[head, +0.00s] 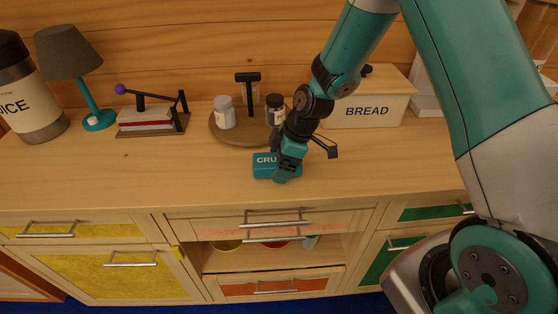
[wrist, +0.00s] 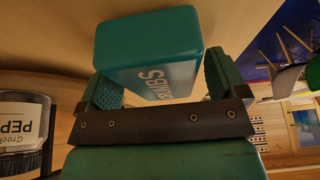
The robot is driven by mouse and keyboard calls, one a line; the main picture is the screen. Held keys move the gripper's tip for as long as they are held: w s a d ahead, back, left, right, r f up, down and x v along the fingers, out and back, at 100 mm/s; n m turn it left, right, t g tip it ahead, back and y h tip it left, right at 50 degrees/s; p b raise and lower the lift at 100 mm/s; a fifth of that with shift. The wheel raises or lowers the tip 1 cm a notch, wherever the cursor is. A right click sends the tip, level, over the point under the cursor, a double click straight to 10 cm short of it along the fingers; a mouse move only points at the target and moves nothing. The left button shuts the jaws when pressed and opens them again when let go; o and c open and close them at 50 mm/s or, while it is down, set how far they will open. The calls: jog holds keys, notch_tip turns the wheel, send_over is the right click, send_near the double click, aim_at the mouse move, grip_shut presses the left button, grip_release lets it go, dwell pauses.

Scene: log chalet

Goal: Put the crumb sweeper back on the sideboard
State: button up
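The crumb sweeper (head: 264,160) is a small teal box with white lettering, resting on the wooden sideboard top (head: 130,175) near its front edge. My gripper (head: 284,174) is low over its right part and hides some of its label. In the wrist view, the crumb sweeper (wrist: 150,45) lies just beyond and between the two teal fingers of my gripper (wrist: 160,88). The fingers stand apart, with a small gap showing by the right finger. I see no firm hold on the box.
Behind it stands a round wooden tray (head: 238,138) with shakers. The bread box (head: 366,105) is to the right. A lever device (head: 150,118), lamp (head: 75,65) and juice dispenser (head: 30,95) stand left. The front left top is clear.

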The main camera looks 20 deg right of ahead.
jog(key=v, duration=1.1)
jog(key=shift+r+b, duration=0.1)
jog(key=shift+b, duration=0.2)
jog(key=s+a+r+m, duration=0.2)
jog(key=s+a+r, duration=0.1)
jog(key=s, duration=0.4)
jog(key=s+a+r+m+g, duration=0.1)
jog(key=s+a+r+m, duration=0.2)
jog(key=s+r, duration=0.2)
jog(key=s+a+r+m, duration=0.2)
jog(key=s+a+r, duration=0.1)
jog(key=s, duration=0.8)
jog(key=shift+s+a+r, duration=0.15)
jog(key=shift+s+r, duration=0.05)
jog(key=shift+r, duration=0.25)
